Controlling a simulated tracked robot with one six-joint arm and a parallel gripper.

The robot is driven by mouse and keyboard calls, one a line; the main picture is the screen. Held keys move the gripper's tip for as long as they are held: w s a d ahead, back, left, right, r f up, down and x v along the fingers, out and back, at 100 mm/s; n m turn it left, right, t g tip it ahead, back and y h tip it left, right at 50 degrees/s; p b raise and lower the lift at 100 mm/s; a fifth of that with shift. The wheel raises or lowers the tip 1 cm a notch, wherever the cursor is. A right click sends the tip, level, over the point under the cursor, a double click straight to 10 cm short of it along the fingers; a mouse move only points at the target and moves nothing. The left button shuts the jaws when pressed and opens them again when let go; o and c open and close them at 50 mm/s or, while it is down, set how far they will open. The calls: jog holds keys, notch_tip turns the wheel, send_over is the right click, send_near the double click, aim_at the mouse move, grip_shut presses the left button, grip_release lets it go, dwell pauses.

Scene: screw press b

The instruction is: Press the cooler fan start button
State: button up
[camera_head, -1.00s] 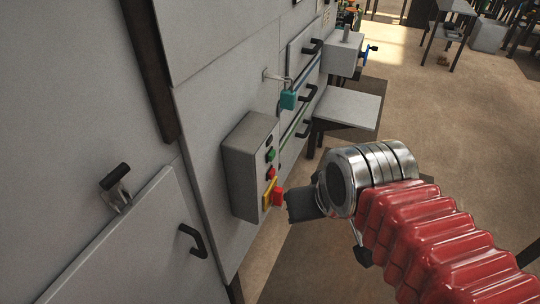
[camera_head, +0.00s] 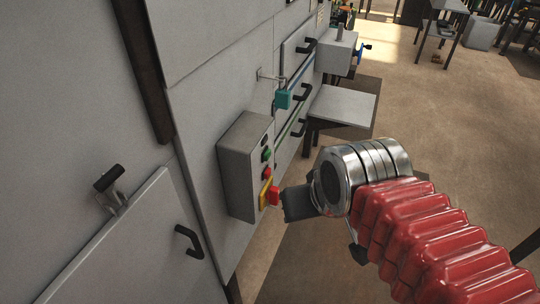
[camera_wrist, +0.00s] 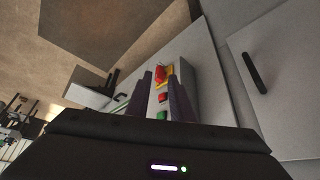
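A grey control box (camera_head: 236,172) is fixed to the machine's wall. Its face carries a dark button at the top, a green button (camera_head: 266,154), a red button (camera_head: 267,172) and a red knob (camera_head: 273,196) on a yellow plate. No label is readable, so I cannot tell which is the cooler fan's. My gripper (camera_head: 287,203) is in front of the box's lower part, close to the red knob. In the wrist view my gripper (camera_wrist: 160,78) is open and empty. The red knob, the red button and the green button (camera_wrist: 162,115) show between its fingers; the dark button is hidden.
A teal padlock (camera_head: 283,99) hangs on the wall beyond the box. A grey shelf (camera_head: 342,105) sticks out farther back. A black door handle (camera_head: 189,241) is at lower left. The floor (camera_head: 440,125) to the right is mostly open.

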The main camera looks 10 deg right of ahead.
grip_shut()
dwell(1.4)
